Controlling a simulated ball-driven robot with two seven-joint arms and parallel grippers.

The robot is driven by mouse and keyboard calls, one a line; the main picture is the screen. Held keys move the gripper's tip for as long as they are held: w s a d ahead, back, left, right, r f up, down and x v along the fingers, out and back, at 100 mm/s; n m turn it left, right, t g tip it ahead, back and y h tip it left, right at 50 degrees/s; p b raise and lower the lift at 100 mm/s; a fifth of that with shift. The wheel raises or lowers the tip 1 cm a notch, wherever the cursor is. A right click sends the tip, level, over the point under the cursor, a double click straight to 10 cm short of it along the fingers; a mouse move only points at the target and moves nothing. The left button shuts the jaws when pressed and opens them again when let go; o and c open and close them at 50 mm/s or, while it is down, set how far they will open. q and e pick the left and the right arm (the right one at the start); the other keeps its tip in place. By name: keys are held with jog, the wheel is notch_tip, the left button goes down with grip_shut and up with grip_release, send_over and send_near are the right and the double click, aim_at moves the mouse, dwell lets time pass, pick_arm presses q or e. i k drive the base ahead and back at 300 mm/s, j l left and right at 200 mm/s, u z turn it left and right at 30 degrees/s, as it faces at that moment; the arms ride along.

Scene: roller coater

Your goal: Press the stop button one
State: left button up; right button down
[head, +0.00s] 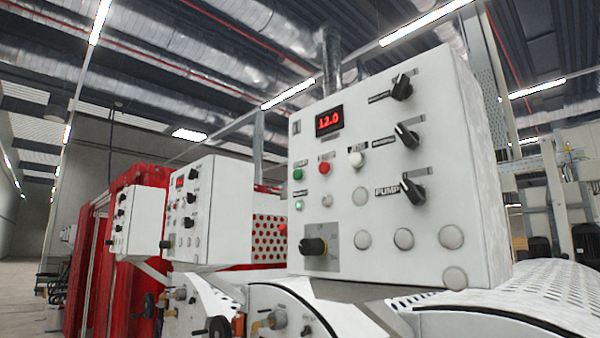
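A white control box (455,120) fills the right middle of the head view, with the mark "1" at its upper left. A red button (324,168) sits on its face, between a green button (298,175) and a white button (357,159). The small labels above these buttons are too blurred to read surely. A red display (329,121) above them reads 12.0. Neither of my grippers is in view, and nothing touches the buttons.
Black rotary knobs (407,135) line the panel's right side, and a larger black knob (314,246) sticks out at lower left. Similar white boxes (225,210) stand further left. A white perforated cover (540,290) lies below the box. Red machine panels (85,260) stand behind.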

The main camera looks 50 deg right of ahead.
aim_at(324, 167)
jog(key=i+j+z, duration=0.1)
jog(key=i+z, duration=0.35)
jog(key=i+j+z, duration=0.2)
jog(key=z, duration=0.25)
jog(key=i+j+z, duration=0.5)
jog(key=j+z, duration=0.2)
jog(key=z, duration=0.15)
jog(key=i+j+z, duration=0.15)
jog(key=j+z, duration=0.3)
jog(key=i+j+z, duration=0.1)
jog(key=j+z, duration=0.35)
